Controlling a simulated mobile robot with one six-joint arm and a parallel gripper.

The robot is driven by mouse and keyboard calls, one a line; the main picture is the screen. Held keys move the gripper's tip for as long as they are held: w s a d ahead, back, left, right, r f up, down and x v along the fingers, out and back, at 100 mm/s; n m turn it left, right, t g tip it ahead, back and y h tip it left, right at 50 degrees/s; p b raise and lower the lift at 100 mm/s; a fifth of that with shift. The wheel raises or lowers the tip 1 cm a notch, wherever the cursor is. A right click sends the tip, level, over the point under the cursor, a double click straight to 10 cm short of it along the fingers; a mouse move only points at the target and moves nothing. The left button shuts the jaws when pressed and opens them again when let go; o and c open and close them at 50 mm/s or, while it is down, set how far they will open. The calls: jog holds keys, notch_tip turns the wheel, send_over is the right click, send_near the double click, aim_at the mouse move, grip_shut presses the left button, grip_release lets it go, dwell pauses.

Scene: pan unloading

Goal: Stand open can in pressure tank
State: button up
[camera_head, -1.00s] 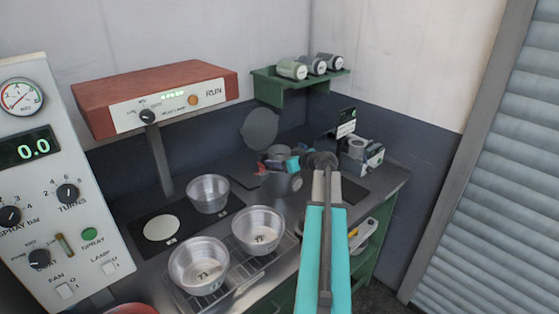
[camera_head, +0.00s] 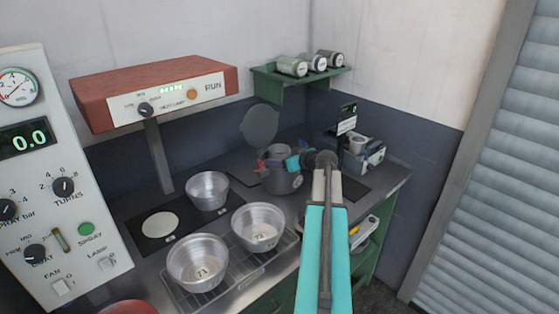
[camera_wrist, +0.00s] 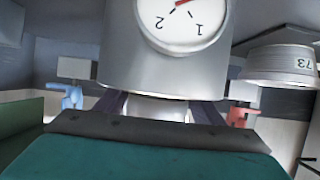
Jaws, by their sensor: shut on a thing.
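The pressure tank (camera_head: 281,183) is a grey metal pot with a dial on its front, on the bench. Its round dark lid (camera_head: 260,125) stands open behind it. In the wrist view, which is upside down, the tank (camera_wrist: 170,68) shows its dial, with a blue clamp and a red clamp beyond. My gripper (camera_wrist: 158,112) is at the tank's mouth, its dark fingers shut on a pale can (camera_wrist: 157,107). The can's lower part is hidden behind the tank's wall, so I cannot tell whether it touches the bottom.
Metal pans (camera_head: 197,262) stand on a rack and by the heat plate left of the tank. A red heat lamp (camera_head: 155,95) hangs above. A green shelf (camera_head: 282,88) with canisters is on the wall. A small device (camera_head: 362,158) stands right of the tank.

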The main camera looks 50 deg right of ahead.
jog(key=o, duration=1.2)
jog(key=shift+c, duration=0.2)
jog(key=shift+r+p, duration=0.25)
jog(key=shift+p, duration=0.2)
jog(key=shift+r+p, duration=0.4)
jog(key=shift+p, duration=0.3)
jog(key=shift+s+a+b, duration=0.1)
jog(key=shift+s+b, duration=0.2)
jog(key=shift+s, duration=0.05)
jog(key=b+v, duration=0.3)
jog(key=v, duration=0.8)
jog(key=shift+s, duration=0.15)
